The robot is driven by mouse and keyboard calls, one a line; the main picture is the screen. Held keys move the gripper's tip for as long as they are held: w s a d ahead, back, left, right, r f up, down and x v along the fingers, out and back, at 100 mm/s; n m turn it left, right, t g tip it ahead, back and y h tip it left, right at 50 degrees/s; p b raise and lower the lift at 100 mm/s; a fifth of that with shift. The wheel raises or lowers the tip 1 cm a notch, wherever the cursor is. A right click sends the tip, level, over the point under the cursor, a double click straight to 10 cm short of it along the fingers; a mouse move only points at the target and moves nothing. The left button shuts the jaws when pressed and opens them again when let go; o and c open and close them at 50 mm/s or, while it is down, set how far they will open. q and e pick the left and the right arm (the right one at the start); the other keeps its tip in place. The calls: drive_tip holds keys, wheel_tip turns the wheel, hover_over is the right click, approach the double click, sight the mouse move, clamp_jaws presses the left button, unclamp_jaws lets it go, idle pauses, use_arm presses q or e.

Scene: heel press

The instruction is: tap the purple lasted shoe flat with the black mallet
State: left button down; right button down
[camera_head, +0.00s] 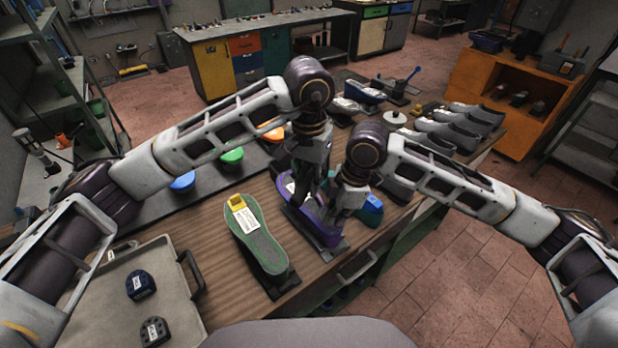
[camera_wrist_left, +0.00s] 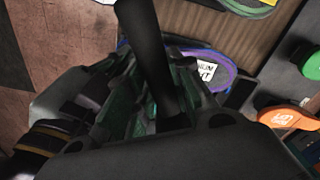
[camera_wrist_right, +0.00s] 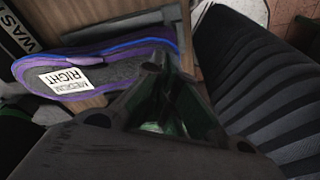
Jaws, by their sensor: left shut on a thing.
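The purple lasted shoe (camera_head: 318,230) lies sole up on a dark stand near the bench's front edge. A white label shows on its sole. It also shows in the left wrist view (camera_wrist_left: 228,68) and the right wrist view (camera_wrist_right: 108,70), where the label reads "MEDIUM RIGHT". My left gripper (camera_head: 318,180) is over the shoe's far part, shut on the black mallet, whose handle (camera_wrist_left: 150,55) crosses the left wrist view. The mallet's head cannot be made out. My right gripper (camera_head: 345,212) is low beside the shoe's right side; its fingertips are partly hidden and contact is unclear.
A green shoe sole (camera_head: 254,232) stands left of the purple shoe. A blue piece (camera_head: 371,210) sits just right of my right gripper. Blue, green and orange pieces (camera_head: 232,155) line the mat behind. A grey tray (camera_head: 110,295) is at front left. Grey shoes (camera_head: 440,132) stand at back right.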

drive_tip(key=shift+f, duration=0.75)
idle(0.5)
use_arm(q)
drive_tip(key=shift+r, duration=0.1)
use_arm(e)
drive_tip(key=shift+s+f, duration=0.2)
drive_tip(key=shift+f, duration=0.1)
idle(1.1)
use_arm(q)
wheel_tip(320, 180, down, 10)
idle(0.5)
drive_tip(key=shift+s+d, duration=0.1)
wheel_tip(320, 180, up, 5)
idle(0.5)
